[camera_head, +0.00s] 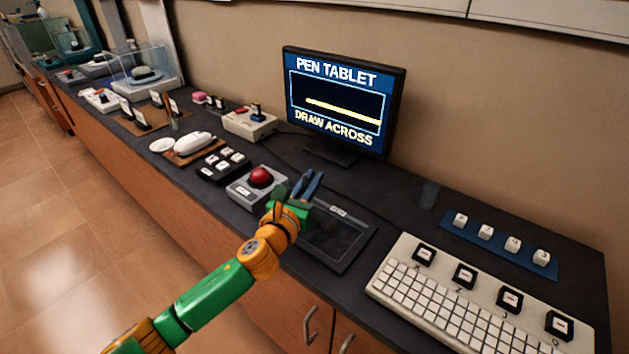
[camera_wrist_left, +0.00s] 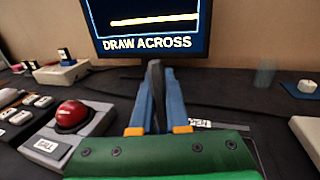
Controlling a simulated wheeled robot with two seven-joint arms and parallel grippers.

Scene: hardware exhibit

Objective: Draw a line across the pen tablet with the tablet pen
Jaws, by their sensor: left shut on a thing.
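The pen tablet (camera_head: 335,245) is a flat dark slab on the counter, partly behind my left gripper (camera_head: 309,180). The gripper's blue fingers are over the tablet's left end. In the left wrist view, the fingers are shut on a dark, upright tablet pen (camera_wrist_left: 155,82). Its lower end is hidden, so I cannot tell whether it touches the tablet. The monitor (camera_head: 342,105) reads "PEN TABLET" and "DRAW ACROSS" and shows a thick yellow line across most of its drawing box. My right gripper is not in view.
A red ball on a grey base (camera_head: 258,188) stands just left of the tablet. A white keyboard (camera_head: 440,305) is to its right, with a blue strip of keycaps (camera_head: 500,246) behind. Several other devices line the counter to the left. The counter behind the tablet is mostly clear.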

